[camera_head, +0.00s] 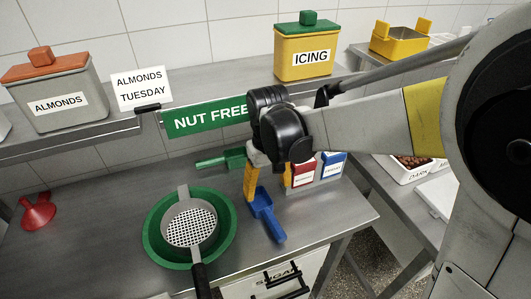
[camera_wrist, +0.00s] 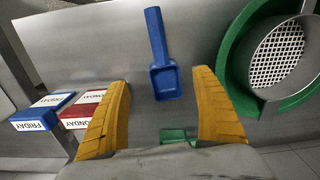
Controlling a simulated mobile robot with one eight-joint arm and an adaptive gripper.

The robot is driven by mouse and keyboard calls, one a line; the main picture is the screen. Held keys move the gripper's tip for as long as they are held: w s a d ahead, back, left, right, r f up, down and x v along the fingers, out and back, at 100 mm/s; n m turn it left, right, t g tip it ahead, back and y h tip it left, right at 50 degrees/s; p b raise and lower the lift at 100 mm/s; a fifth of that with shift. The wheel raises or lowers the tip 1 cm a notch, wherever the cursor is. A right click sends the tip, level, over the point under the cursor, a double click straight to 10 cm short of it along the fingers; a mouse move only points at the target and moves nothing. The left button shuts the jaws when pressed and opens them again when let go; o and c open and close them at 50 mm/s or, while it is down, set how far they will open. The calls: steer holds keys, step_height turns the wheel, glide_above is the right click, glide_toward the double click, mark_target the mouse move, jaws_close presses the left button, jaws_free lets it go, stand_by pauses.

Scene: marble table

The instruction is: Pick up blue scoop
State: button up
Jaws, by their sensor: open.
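The blue scoop (camera_head: 266,214) lies on the metal table just right of the green bowl, its handle toward the table's front edge. In the wrist view the blue scoop (camera_wrist: 164,78) has its bowl between and slightly beyond my fingertips, with the handle pointing away. My gripper (camera_head: 262,190) is above and beside the scoop's bowl, fingers pointing down. In the wrist view my gripper (camera_wrist: 161,82) is open with its yellow fingers wide apart and nothing held. I cannot tell the exact height of the fingertips above the scoop.
The green bowl (camera_head: 149,240) with a strainer (camera_head: 190,228) stands close on the left. A green-handled utensil (camera_head: 222,160) lies behind. Red (camera_head: 303,172) and blue (camera_head: 333,163) labelled boxes stand close behind right. A red funnel (camera_head: 38,212) is far left. The table's right edge is near.

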steer(key=b, duration=0.2)
glide_above(267, 210)
step_height(267, 210, down, 4)
steer(key=shift+f, duration=0.2)
steer(key=shift+f+b, duration=1.6)
steer(key=shift+f, duration=1.6)
steer(key=shift+r, duration=0.1)
jaws_close()
